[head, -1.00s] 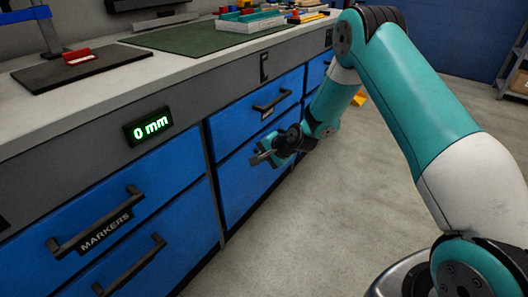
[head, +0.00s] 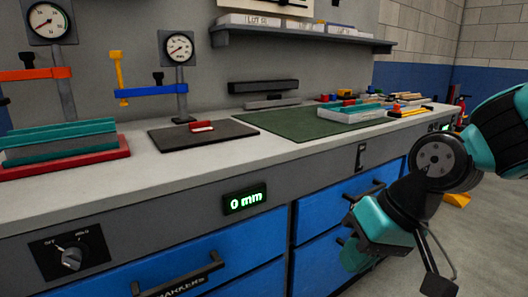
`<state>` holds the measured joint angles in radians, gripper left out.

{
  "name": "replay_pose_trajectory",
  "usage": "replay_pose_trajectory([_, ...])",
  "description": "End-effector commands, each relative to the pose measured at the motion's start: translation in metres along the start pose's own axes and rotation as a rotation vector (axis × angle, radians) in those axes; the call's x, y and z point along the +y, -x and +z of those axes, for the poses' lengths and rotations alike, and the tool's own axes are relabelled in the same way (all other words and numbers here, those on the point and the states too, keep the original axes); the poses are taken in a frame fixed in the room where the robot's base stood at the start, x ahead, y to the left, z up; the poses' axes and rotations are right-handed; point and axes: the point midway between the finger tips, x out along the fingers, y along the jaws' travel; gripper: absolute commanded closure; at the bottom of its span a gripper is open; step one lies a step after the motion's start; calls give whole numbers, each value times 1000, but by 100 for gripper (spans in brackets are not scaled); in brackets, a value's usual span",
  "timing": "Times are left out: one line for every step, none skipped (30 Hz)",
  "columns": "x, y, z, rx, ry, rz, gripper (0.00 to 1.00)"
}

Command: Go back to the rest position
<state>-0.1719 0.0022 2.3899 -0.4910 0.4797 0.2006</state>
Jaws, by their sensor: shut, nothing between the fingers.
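My gripper (head: 437,284) is at the lower right in the head view, beside the blue drawer fronts and in front of them. My teal and black wrist is raised to about the height of the drawers, and my forearm runs out of the picture at the right edge.
A blue drawer (head: 342,204) with a dark handle is just left of my wrist; the drawers look closed. The worktop (head: 200,165) carries a green mat (head: 285,121), a white tray (head: 350,114) and dial gauges. A display (head: 244,201) reads 0 mm. Floor shows at the right.

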Motion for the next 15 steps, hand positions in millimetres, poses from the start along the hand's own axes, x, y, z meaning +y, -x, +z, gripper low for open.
replay_pose_trajectory([-8, 9, 18, -21, 61, 7, 100])
replay_pose_trajectory([-12, 13, 28, -37, 95, 11, 100])
replay_pose_trajectory([-16, 19, 42, -57, 140, 17, 100])
replay_pose_trajectory([-19, 22, 52, -72, 172, 20, 100])
replay_pose_trajectory([-21, 26, 62, -87, 202, 24, 100])
replay_pose_trajectory([-24, 30, 74, -106, 242, 28, 100])
replay_pose_trajectory([-25, 33, 84, -119, 273, 31, 100])
replay_pose_trajectory([-26, 36, 93, -133, 301, 34, 100])
replay_pose_trajectory([-28, 39, 105, -150, 340, 38, 100])
replay_pose_trajectory([-32, 49, 105, -158, 348, 39, 100])
replay_pose_trajectory([-36, 59, 100, -157, 342, 39, 100])
replay_pose_trajectory([-40, 67, 97, -158, 339, 38, 100])
replay_pose_trajectory([-42, 73, 96, -158, 338, 38, 100])
replay_pose_trajectory([-45, 79, 94, -157, 338, 38, 100])
replay_pose_trajectory([-49, 87, 92, -157, 337, 38, 100])
